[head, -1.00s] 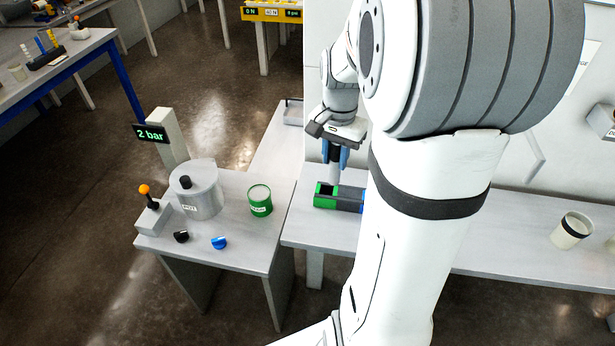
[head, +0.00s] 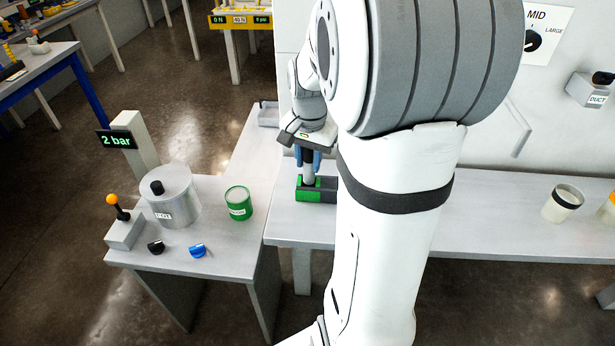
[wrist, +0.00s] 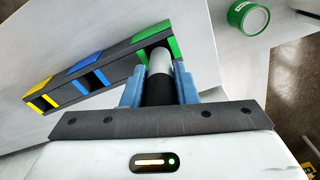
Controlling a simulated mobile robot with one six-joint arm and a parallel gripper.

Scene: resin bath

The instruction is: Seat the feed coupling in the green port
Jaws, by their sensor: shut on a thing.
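My gripper (head: 308,160) has blue fingers and is shut on the feed coupling (wrist: 159,88), a cylinder with a black body and a light grey end. In the head view the coupling (head: 309,178) hangs upright, its lower end at the green port (head: 316,196) of the dark port block. In the wrist view the grey end overlaps the opening of the green port (wrist: 172,47). I cannot tell whether it is inside or just above it. The block's blue port (wrist: 97,78) and yellow port (wrist: 42,103) lie to the left. My arm hides part of the block in the head view.
A green can (head: 238,203) stands on the left bench, near a grey pot (head: 172,198), an orange-knobbed lever (head: 117,207), and black and blue knobs. A post display (head: 117,140) reads 2 bar. Cups (head: 562,203) stand on the right bench. Bench surface before the block is clear.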

